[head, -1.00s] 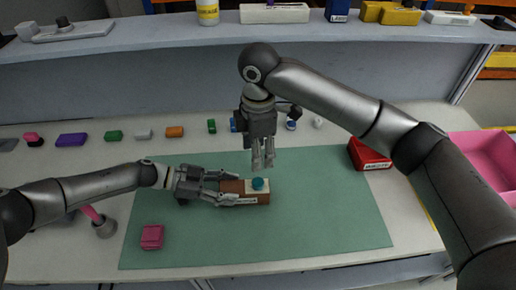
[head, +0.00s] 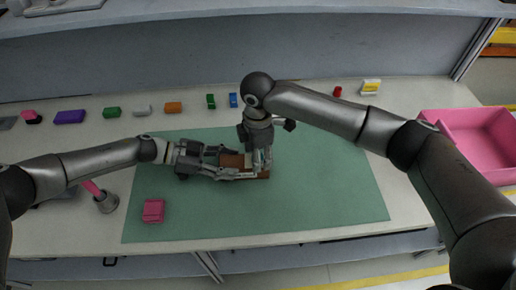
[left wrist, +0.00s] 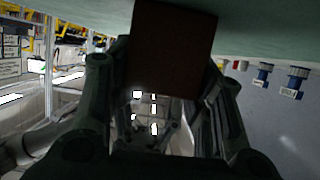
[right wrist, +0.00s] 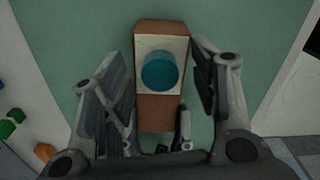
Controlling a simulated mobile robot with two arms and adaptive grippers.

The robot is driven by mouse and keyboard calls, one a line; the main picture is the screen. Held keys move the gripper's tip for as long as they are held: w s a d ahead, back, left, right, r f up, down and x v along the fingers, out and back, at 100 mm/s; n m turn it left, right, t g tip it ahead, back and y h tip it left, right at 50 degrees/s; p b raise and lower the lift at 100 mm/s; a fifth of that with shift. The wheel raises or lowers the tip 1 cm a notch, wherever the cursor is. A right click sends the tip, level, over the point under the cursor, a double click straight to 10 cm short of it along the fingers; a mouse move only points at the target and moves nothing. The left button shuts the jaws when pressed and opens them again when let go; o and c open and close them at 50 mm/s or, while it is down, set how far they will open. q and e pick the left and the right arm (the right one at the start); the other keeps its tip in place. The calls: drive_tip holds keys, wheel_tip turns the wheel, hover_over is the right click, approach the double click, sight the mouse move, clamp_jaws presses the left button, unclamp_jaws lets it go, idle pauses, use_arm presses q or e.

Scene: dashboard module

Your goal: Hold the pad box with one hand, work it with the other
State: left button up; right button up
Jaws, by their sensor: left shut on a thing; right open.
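The pad box (head: 231,160) is a brown block lying on the green mat. In the right wrist view it has a cream top panel (right wrist: 145,103) with a round blue button (right wrist: 158,72). My left gripper (head: 238,164) is shut on the box from the left; the brown box also fills the space before its fingers in the left wrist view (left wrist: 172,45). My right gripper (head: 262,163) points down over the button end of the box. Its fingers are open, on either side of the box in the right wrist view; contact cannot be told. In the head view the button is hidden.
The green mat (head: 320,200) is clear in front and to the right. Several small coloured blocks line the back of the table. A pink bin (head: 480,140) stands at the right.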

drive_tip(key=c, duration=1.1)
drive_tip(key=shift+o, duration=0.2)
drive_tip(key=shift+r, duration=3.05)
use_arm(q)
drive_tip(key=o, duration=1.4)
drive_tip(key=shift+a, duration=0.1)
